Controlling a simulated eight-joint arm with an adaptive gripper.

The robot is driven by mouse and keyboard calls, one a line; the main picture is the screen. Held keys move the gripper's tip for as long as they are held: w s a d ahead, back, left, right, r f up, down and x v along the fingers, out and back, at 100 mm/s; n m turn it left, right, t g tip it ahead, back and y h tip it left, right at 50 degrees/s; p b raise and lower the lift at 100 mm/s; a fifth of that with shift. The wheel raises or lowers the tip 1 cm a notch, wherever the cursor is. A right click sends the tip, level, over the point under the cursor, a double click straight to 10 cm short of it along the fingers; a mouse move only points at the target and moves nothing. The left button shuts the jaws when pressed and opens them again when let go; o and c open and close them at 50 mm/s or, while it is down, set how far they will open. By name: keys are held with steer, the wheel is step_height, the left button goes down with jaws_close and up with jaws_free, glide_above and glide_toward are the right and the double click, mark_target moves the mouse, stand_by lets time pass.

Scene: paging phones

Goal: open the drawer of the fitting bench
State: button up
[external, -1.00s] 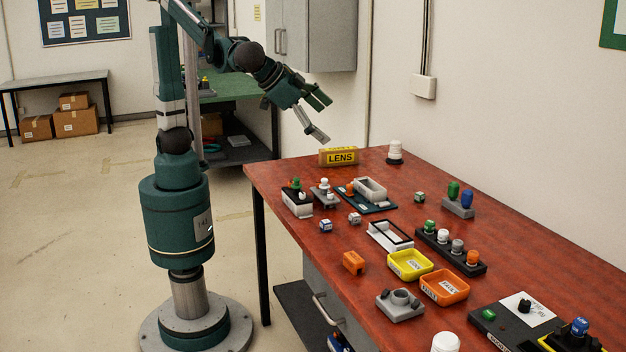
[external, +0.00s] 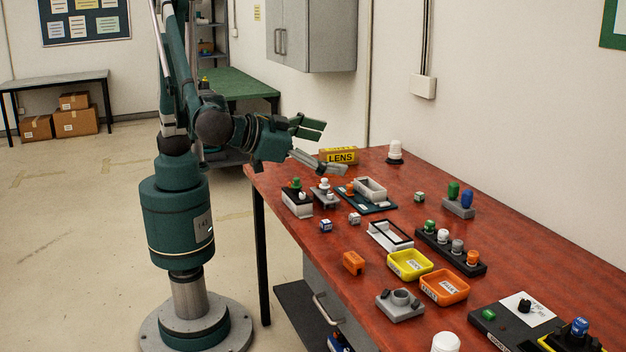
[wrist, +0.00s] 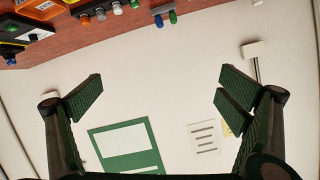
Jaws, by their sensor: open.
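The fitting bench (external: 500,235) has a red-brown top and stands at the right in the external view. Its grey drawer front (external: 345,318) is under the near left side of the top, with a silver bar handle (external: 325,308). The drawer looks closed. My gripper (external: 333,148) is open and empty at the bench's far left end, above the top and well away from the handle. In the wrist view my gripper (wrist: 158,92) shows spread fingers with nothing between them, facing the wall. The handle does not show in the wrist view.
The top holds a yellow LENS block (external: 338,155), a yellow tray (external: 410,264), an orange tray (external: 445,287) and several small parts. A black lower shelf (external: 290,295) sits below. Bare floor (external: 90,250) lies left of the bench.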

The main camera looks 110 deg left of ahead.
steer(key=s+d+f+n+t+y, duration=0.1)
steer(key=d+f+n+t, duration=0.1)
steer(key=d, duration=0.7)
steer(key=s+d+f+n+t+y, duration=0.1)
steer(key=d+f, duration=0.1)
steer(key=d, duration=0.8)
glide_toward(323, 308)
steer(key=x, duration=0.2)
steer(key=shift+f, duration=0.3)
steer(key=shift+w+a, duration=0.1)
steer(key=shift+a, duration=0.05)
steer(key=shift+b+x, duration=1)
steer(key=shift+x, duration=2.8)
